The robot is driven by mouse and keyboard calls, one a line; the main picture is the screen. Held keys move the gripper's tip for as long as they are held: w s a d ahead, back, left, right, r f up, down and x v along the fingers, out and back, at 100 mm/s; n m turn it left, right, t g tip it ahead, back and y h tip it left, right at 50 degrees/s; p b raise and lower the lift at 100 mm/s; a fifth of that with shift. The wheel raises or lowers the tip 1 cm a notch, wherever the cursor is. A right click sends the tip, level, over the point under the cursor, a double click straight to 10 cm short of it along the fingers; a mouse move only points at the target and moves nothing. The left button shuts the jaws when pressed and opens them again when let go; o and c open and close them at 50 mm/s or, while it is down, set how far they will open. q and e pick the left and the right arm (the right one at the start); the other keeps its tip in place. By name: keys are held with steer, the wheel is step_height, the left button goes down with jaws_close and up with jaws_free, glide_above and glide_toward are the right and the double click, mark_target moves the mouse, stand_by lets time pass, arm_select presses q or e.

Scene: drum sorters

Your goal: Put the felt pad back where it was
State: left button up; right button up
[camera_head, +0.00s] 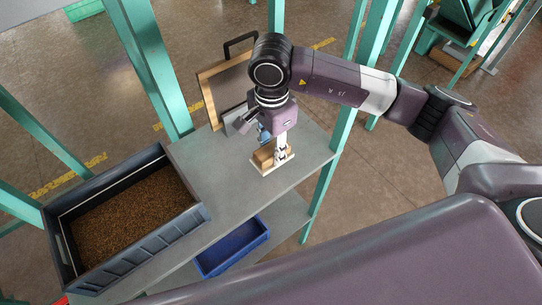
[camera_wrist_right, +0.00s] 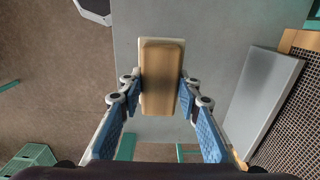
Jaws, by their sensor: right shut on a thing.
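The felt pad (camera_head: 285,164) appears to be the pale, flat rectangular layer under a tan wooden block (camera_head: 262,158), near the right edge of the grey shelf. In the right wrist view the wooden block (camera_wrist_right: 161,80) lies between my fingers, with a pale rim of the pad (camera_wrist_right: 148,41) showing around it. My right gripper (camera_wrist_right: 161,92) is shut on the block's long sides, pointing down. In the head view the gripper (camera_head: 281,150) is over the block and hides part of it. I cannot tell whether the pad touches the shelf. My left gripper is not in view.
A dark bin of brown granules (camera_head: 67,247) stands left on the grey shelf (camera_head: 212,163). A wood-framed screen with a black handle (camera_head: 206,98) stands behind the gripper. A blue bin (camera_head: 232,246) is on the lower shelf. Green posts (camera_head: 325,185) rise around the shelf.

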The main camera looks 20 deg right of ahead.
mark_target(272, 155)
step_height(272, 155, down, 3)
steer(key=shift+f+b, duration=0.2)
steer(key=shift+b, duration=0.2)
steer(key=shift+w+f, duration=0.15)
steer(key=shift+w, duration=0.1)
steer(key=shift+s, duration=0.1)
steer(key=o, duration=1.1)
steer(key=shift+r, duration=0.2)
step_height(272, 155, up, 6)
steer(key=p, duration=0.3)
steer(key=shift+r, duration=0.1)
step_height(272, 155, up, 5)
steer(key=shift+f, duration=0.1)
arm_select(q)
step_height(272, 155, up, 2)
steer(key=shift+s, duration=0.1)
arm_select(e)
steer(key=shift+r, duration=0.45)
